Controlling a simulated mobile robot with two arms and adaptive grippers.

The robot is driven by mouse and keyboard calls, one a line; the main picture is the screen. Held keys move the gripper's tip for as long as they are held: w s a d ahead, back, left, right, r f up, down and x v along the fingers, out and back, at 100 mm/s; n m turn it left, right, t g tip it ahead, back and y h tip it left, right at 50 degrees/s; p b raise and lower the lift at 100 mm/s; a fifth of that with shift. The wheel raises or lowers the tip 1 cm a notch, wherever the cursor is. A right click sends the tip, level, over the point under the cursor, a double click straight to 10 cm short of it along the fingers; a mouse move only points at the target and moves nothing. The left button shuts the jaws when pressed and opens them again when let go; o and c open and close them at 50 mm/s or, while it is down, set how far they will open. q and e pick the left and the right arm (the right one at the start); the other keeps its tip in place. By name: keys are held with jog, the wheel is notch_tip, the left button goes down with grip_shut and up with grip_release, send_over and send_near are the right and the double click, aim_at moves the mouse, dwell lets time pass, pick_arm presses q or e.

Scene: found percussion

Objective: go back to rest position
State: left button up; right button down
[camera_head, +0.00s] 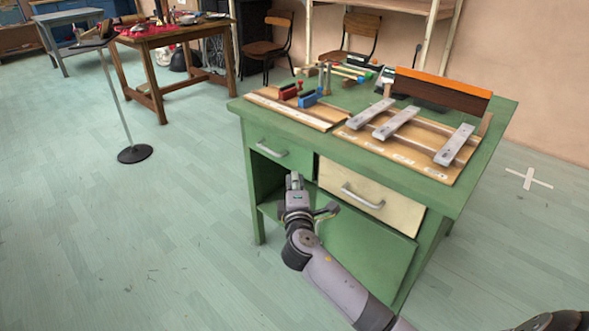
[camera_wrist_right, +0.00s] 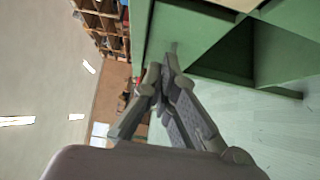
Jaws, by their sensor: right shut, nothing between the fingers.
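My right gripper (camera_head: 295,182) is in front of the green workbench (camera_head: 480,185), near its drawers and below the top edge. In the right wrist view the gripper (camera_wrist_right: 164,70) has its fingertips together with nothing between them. The bench's green surface (camera_wrist_right: 205,45) is close beyond the fingertips there. I cannot tell whether the fingers touch it. My left gripper does not show in either view.
Metal bars (camera_head: 398,122) lie on a wooden board (camera_head: 345,135) on the bench. The bench has a green drawer (camera_head: 280,153) and a cream drawer (camera_head: 370,192). A stand (camera_head: 134,153) and a wooden table (camera_head: 160,38) are at left.

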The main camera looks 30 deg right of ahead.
jog(key=v, duration=0.3)
jog(key=shift+s+a, duration=0.1)
jog(key=shift+s, duration=0.15)
